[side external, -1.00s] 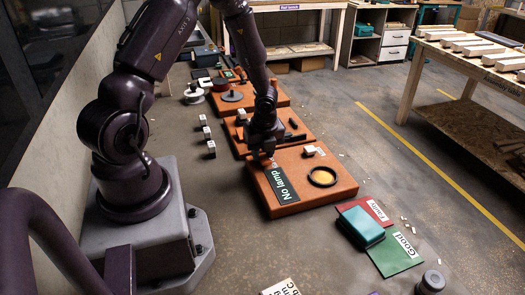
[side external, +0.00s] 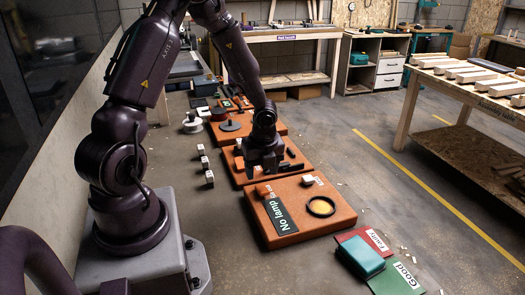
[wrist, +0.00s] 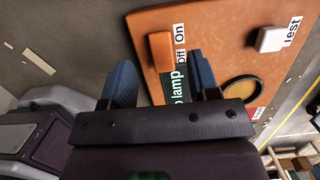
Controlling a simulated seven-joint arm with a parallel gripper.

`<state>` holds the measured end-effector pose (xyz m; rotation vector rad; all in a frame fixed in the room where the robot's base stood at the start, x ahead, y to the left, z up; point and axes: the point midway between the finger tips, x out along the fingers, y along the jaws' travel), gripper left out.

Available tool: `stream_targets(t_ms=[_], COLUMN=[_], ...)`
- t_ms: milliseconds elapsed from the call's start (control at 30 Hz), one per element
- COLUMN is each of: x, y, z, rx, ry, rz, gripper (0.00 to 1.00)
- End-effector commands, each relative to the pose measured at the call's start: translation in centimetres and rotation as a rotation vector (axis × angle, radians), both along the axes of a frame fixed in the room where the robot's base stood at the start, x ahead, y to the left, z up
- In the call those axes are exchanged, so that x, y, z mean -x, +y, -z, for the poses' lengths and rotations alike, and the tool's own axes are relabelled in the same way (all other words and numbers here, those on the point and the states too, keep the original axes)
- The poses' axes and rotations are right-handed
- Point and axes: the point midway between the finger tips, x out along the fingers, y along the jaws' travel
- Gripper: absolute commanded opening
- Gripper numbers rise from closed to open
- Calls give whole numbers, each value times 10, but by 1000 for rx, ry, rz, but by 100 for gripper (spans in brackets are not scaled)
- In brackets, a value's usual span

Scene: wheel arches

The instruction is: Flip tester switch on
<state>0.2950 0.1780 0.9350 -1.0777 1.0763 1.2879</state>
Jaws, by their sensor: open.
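The tester is an orange board (side external: 300,225) with a dark "No lamp" display (side external: 278,215). Its orange switch (side external: 263,190) stands near the board's far left corner. In the wrist view the switch (wrist: 160,52) is beside the "Off" and "On" labels (wrist: 181,45); I cannot tell which way it is set. My gripper (side external: 264,171) hovers above and just beyond the switch, apart from it.
A white test button (wrist: 271,39) and a black-ringed amber disc (side external: 320,207) are on the same board. A teal block (side external: 361,257) lies by the red Faulty card (side external: 378,240) and green Good card (side external: 400,279). Small white blocks (side external: 205,163) stand at left.

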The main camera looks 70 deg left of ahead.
Motion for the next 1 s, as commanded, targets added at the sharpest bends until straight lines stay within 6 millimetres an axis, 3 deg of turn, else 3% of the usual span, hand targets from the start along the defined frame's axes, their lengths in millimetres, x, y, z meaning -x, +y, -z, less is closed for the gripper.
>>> stream_targets(t_ms=[200,400,867,1000], x=[0,0,0,3], y=[-7,-13,-15,-16], z=[-49,-75,-81,-80], rx=[-4,-1,1,6], ry=[-4,-1,0,-10], rz=[-3,-1,-8,-132], gripper=[55,55,55,55])
